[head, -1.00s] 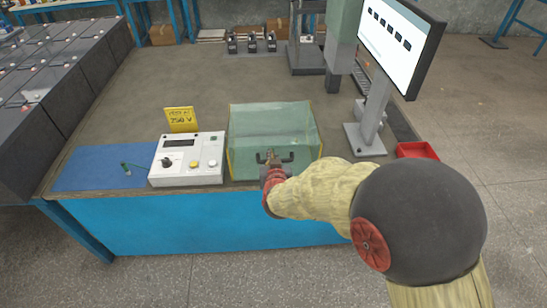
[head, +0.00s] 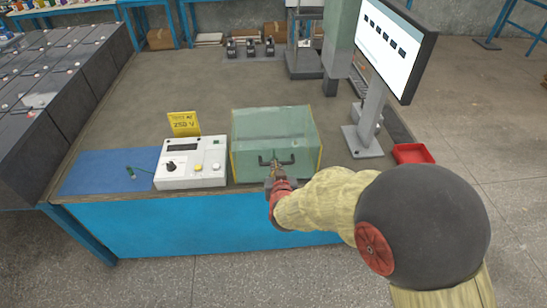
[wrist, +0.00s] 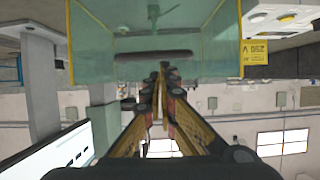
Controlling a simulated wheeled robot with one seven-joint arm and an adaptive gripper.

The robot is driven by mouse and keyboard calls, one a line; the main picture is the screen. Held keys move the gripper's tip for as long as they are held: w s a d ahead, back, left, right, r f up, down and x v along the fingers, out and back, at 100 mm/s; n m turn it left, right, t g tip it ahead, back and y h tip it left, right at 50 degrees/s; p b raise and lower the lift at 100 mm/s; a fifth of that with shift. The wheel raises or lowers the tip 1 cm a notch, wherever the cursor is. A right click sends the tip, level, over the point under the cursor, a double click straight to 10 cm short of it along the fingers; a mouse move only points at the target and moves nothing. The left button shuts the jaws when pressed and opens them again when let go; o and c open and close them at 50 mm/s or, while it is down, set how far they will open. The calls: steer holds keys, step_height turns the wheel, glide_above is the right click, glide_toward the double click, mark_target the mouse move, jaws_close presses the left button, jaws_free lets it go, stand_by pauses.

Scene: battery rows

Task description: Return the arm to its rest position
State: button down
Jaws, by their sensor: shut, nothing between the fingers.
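My gripper (head: 276,171) is at the front of the clear green box (head: 276,126) on the workbench, by its dark handle (head: 277,160). In the wrist view my gripper (wrist: 164,68) has its fingers together with nothing between them. The box (wrist: 215,30) and its handle (wrist: 154,56) lie just beyond the fingertips there. I cannot tell whether the fingertips touch the handle. My arm reaches in from the lower right of the head view.
A white tester (head: 192,162) with a yellow sign (head: 184,123) stands left of the box, beside a blue mat (head: 100,172). A monitor (head: 395,45) on a stand and a red tray (head: 413,153) are at the right. The bench behind the box is mostly clear.

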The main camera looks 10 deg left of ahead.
steer(key=shift+s+d+f+p, duration=0.1)
steer(key=shift+s+f, duration=0.2)
steer(key=shift+s, duration=0.35)
steer(key=shift+s+d+f+p, duration=0.1)
steer(key=shift+s+f, duration=0.15)
steer(key=shift+s, duration=0.4)
steer(key=shift+s+d+f+p, duration=0.1)
steer(key=shift+s+f, duration=0.2)
steer(key=shift+s, duration=0.35)
steer(key=s+a+f+g, duration=0.1)
steer(key=s+f+g, duration=0.4)
steer(key=s+f, duration=0.3)
steer(key=s+d+r+n+g, duration=0.1)
steer(key=s+d+r+g, duration=0.15)
steer(key=s, duration=0.35)
steer(key=s+d+r+m+h, duration=0.1)
steer(key=s+d+r, duration=0.6)
steer(key=d+r, duration=0.4)
steer(key=s+d+r+m+h, duration=0.1)
steer(key=s+d+r+m, duration=0.1)
steer(key=s+d+r, duration=0.5)
steer(key=d+r, duration=0.5)
steer(key=r, duration=0.2)
steer(key=shift+s+r+h, duration=0.2)
steer(key=shift+r+h, duration=0.05)
steer(key=shift+h, duration=0.15)
